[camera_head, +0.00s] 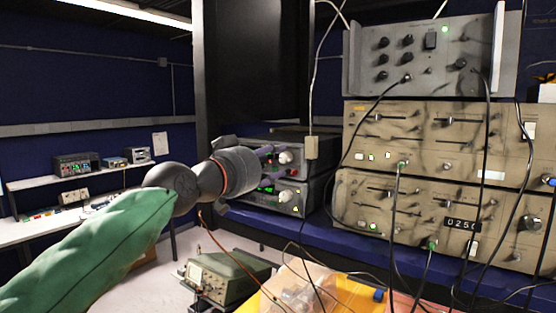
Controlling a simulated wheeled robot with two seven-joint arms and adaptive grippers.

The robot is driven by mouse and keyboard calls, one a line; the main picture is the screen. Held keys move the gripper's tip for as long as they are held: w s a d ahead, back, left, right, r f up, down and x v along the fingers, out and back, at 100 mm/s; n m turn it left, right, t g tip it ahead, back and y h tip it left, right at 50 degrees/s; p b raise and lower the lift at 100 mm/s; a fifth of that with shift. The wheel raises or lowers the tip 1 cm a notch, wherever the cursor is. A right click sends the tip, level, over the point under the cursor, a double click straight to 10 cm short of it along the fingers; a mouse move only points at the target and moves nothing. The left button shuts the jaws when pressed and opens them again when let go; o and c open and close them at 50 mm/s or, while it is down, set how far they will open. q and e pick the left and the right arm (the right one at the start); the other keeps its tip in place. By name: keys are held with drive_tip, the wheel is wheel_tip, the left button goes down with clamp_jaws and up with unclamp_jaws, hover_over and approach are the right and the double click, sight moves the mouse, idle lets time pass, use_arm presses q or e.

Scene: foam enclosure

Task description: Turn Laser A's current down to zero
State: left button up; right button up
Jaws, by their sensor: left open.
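Two stacked grey units with green lit displays stand on the blue shelf, just beyond my left gripper. The upper unit (316,154) has a pale round knob (286,157). The lower unit (262,202) has a similar knob (285,196). I cannot read a label saying which is Laser A. My left gripper (268,169) is open and empty, with its fingers pointing at the unit fronts, one near each knob's height. I cannot tell whether it touches them. The gripper hides part of both fronts. My right gripper is out of view.
Worn beige rack units (436,131) with hanging cables stand to the right, a grey knobbed unit (420,55) on top. A green oscilloscope (225,275) sits below. A yellow tray (345,292) is at the front. A white bench (100,176) with instruments is at far left.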

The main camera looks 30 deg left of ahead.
use_arm(q)
drive_tip(key=s, duration=0.8)
drive_tip(key=shift+s+a, duration=0.3)
drive_tip(key=shift+a, duration=0.05)
